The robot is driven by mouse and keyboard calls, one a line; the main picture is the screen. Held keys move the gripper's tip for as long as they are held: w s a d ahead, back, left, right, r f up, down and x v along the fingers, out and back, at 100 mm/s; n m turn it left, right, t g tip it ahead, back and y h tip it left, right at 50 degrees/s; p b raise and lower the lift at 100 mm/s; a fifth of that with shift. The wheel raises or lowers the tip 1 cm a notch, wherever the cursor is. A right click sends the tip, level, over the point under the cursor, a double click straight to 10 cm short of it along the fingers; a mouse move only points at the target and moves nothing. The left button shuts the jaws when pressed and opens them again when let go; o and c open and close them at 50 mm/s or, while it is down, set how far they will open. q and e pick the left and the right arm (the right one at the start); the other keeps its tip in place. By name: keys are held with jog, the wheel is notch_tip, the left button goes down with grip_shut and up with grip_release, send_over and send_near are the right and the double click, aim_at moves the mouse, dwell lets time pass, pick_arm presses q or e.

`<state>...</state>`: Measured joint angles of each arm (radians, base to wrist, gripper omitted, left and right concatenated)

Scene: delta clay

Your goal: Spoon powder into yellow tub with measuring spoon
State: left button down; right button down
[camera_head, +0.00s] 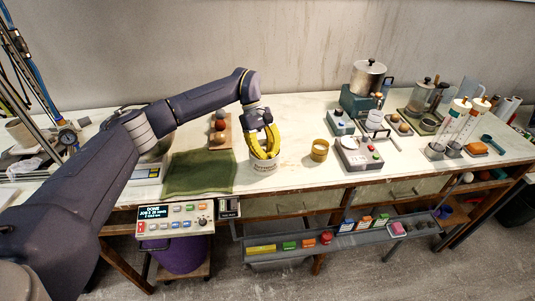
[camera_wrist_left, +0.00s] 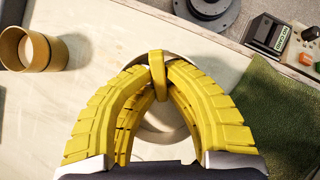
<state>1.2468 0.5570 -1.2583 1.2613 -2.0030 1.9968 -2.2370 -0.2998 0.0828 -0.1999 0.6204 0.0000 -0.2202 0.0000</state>
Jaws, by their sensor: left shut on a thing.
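My left gripper (camera_head: 265,153) has yellow ribbed fingers and points down over a white printed tub (camera_head: 262,168). In the left wrist view the fingertips (camera_wrist_left: 158,68) are shut on a short yellow piece (camera_wrist_left: 159,82), which looks like the handle of the measuring spoon. The spoon's bowl is hidden, and I cannot tell whether it holds powder. The white tub's pale inside (camera_wrist_left: 155,135) shows between the fingers. My right gripper is not in view.
A green cloth (camera_head: 200,175) lies left of the white tub. A tray with several balls (camera_head: 219,131) is behind it. A grey device (camera_head: 358,154) stands right of the yellow tub. A metal pot (camera_head: 368,79) and glass cylinders (camera_head: 455,122) stand farther right.

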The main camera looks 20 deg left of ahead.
pick_arm(q)
jog(key=shift+r, duration=4.25)
